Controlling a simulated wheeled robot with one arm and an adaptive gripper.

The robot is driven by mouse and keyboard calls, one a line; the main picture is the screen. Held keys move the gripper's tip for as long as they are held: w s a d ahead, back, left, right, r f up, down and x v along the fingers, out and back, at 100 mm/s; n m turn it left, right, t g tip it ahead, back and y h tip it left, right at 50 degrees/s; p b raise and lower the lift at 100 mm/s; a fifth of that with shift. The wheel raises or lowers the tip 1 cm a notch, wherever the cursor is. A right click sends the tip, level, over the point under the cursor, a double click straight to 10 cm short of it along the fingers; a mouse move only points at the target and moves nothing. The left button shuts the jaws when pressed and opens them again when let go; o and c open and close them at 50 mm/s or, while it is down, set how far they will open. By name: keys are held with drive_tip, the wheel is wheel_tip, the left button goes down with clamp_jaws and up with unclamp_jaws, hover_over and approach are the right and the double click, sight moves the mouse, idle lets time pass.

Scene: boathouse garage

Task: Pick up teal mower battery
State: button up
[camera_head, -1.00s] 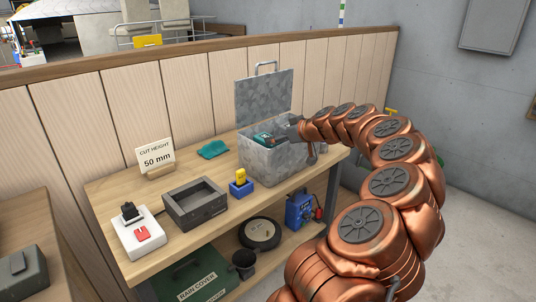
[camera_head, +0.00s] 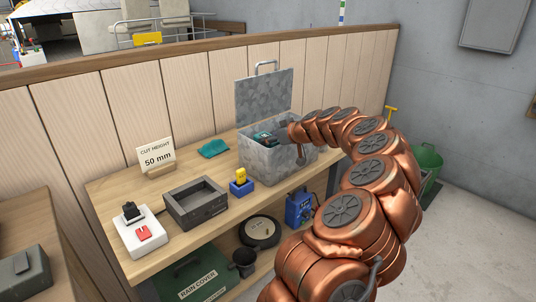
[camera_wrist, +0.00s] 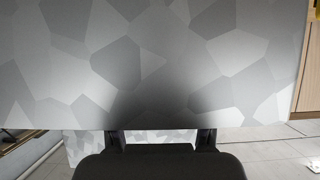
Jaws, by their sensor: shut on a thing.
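The teal mower battery (camera_head: 263,138) is a dark block with teal on it, at the top of the open grey metal box (camera_head: 265,164) on the bench. My gripper (camera_head: 279,137) reaches in over the box's right side and is shut on the battery. The rest of the battery is hidden by the gripper and the box wall. The raised lid (camera_head: 264,97) fills the wrist view's upper part.
The wooden bench (camera_head: 125,190) also bears a teal cloth (camera_head: 213,148), a sign (camera_head: 156,157), a grey tray (camera_head: 195,204), a blue-and-yellow item (camera_head: 241,182) and a white block with a red switch (camera_head: 140,233). A panelled wall (camera_head: 140,105) stands behind.

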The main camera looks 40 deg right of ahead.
clamp_jaws()
drive_tip(key=shift+r, duration=0.2)
